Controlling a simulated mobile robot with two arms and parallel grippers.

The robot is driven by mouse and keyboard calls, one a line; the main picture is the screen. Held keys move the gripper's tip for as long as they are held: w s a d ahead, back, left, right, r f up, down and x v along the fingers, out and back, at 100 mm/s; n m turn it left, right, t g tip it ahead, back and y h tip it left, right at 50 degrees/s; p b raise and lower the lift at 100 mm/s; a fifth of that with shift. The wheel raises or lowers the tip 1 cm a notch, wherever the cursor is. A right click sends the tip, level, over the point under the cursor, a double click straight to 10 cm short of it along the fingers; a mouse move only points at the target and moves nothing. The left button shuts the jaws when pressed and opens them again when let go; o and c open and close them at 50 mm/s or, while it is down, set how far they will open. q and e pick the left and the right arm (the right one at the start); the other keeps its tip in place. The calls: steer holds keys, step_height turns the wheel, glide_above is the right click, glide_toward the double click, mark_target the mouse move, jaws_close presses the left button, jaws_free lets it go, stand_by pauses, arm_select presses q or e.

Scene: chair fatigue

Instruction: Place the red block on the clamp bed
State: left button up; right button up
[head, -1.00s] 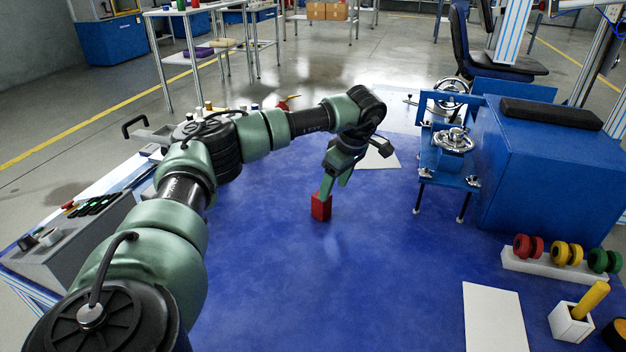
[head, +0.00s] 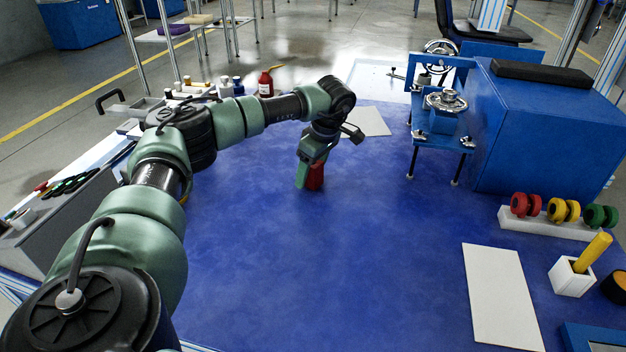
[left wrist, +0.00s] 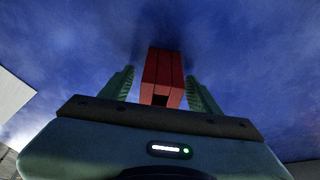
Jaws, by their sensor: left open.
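The red block (head: 316,177) stands on the blue table top, left of the clamp stand. My left gripper (head: 310,180) points down at the block and is open, with a finger partly covering the block in the head view. In the left wrist view the red block (left wrist: 163,75) lies between the two green fingers of the left gripper (left wrist: 161,85), with a gap visible on each side. The clamp bed seems to be on the blue clamp stand (head: 436,135) with metal handwheels, right of the gripper. My right gripper is not in view.
A large blue box (head: 545,130) stands right of the clamp stand. A white rack (head: 545,224) holds red, yellow and green wheels. The middle of the table is clear.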

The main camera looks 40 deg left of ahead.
arm_select(q)
jaws_close()
stand_by(0.4)
